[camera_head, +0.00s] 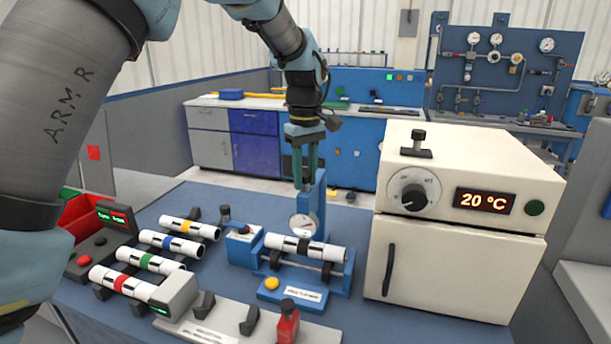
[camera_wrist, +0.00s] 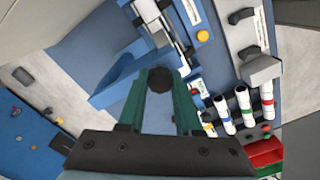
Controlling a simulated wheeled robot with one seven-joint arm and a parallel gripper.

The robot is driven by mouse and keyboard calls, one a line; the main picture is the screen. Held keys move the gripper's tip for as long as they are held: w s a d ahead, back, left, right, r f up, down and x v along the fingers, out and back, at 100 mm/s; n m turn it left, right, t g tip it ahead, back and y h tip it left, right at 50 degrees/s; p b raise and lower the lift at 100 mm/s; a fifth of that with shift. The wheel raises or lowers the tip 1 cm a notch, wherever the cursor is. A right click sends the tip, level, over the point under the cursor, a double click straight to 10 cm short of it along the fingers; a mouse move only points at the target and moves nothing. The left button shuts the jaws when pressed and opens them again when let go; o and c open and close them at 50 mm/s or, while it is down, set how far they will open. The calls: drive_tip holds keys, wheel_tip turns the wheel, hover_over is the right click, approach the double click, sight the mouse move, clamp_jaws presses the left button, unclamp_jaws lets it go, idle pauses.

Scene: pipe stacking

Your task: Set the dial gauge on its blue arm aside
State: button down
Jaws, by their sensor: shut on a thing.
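The dial gauge (camera_head: 303,225) has a round white face and sits on a blue arm (camera_head: 319,198), just above and behind a white pipe with black bands (camera_head: 290,244). The pipe lies across a blue roller stand (camera_head: 340,283). My gripper (camera_head: 305,187) points down at the top of the blue arm. In the wrist view its green fingers (camera_wrist: 160,80) are shut on a dark round knob (camera_wrist: 159,79), with the blue arm (camera_wrist: 120,76) beneath. The gauge face is not clear in the wrist view. I cannot tell whether the gauge touches the pipe.
A cream oven (camera_head: 455,255) reading 20 °C stands close on the right. Several banded white pipes (camera_head: 150,262) lie on supports at the left, near a red bin (camera_head: 85,217). A grey base with black cradles (camera_head: 225,325) is in front. Some blue bench surface is bare behind the stand.

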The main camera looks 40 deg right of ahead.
drive_tip(key=shift+w, duration=0.1)
drive_tip(key=w+d+m+p, duration=0.4)
drive_tip(key=w+m+p, duration=0.4)
drive_tip(key=w+m, duration=0.7)
drive_tip(key=shift+w+m, duration=0.2)
drive_tip(key=shift+m, duration=1.3)
drive_tip(key=shift+r, duration=0.1)
drive_tip(key=c, duration=0.6)
unclamp_jaws()
